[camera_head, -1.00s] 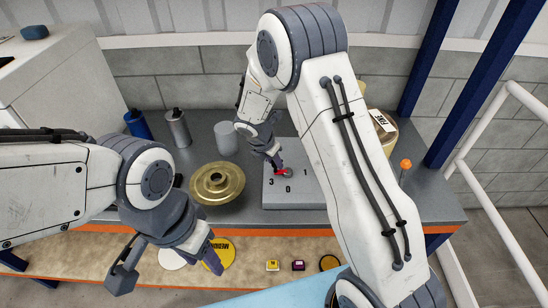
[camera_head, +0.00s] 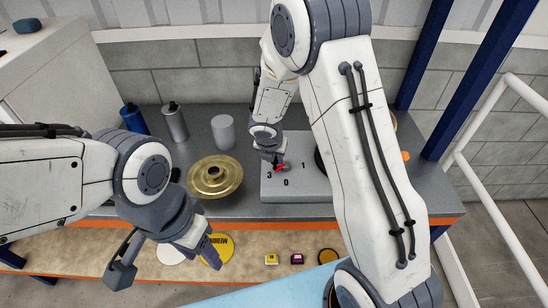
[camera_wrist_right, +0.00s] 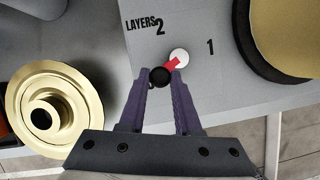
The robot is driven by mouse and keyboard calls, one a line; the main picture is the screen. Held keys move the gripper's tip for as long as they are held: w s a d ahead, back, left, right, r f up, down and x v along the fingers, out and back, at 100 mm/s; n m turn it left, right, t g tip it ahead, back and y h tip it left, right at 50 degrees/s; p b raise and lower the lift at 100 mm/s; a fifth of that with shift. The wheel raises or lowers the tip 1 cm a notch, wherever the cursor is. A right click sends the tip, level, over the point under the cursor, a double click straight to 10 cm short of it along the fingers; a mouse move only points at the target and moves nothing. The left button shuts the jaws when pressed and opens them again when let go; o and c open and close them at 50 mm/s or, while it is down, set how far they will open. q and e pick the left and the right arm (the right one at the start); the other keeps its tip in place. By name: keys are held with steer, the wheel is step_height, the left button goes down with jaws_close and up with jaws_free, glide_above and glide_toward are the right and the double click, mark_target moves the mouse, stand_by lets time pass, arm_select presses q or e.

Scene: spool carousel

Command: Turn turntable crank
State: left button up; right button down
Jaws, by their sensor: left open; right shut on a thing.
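The crank (camera_head: 280,168) is a short red arm on a pale round hub, on top of a grey box (camera_head: 310,190) marked with numbers. In the right wrist view the red crank arm (camera_wrist_right: 170,66) ends in a black knob (camera_wrist_right: 159,76). My right gripper (camera_wrist_right: 162,80) is shut on this knob, one purple finger on each side. In the head view my right gripper (camera_head: 272,160) partly covers the crank, which points left towards the 3. My left gripper (camera_head: 166,264) is open and empty, in front of the bench and away from the crank.
A brass flanged spool (camera_head: 215,177) lies left of the box. A blue bottle (camera_head: 134,119), a grey bottle (camera_head: 175,122) and a light grey cylinder (camera_head: 223,132) stand behind it. A large gold-topped round thing (camera_wrist_right: 290,35) is right of the box. A lower shelf holds small items.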

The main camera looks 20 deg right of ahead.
steer(key=shift+d, duration=0.15)
steer(key=c, duration=0.6)
jaws_free()
steer(key=shift+r, duration=0.2)
steer(key=p+v, duration=0.3)
steer(key=v, duration=0.7)
steer(key=shift+s, duration=0.15)
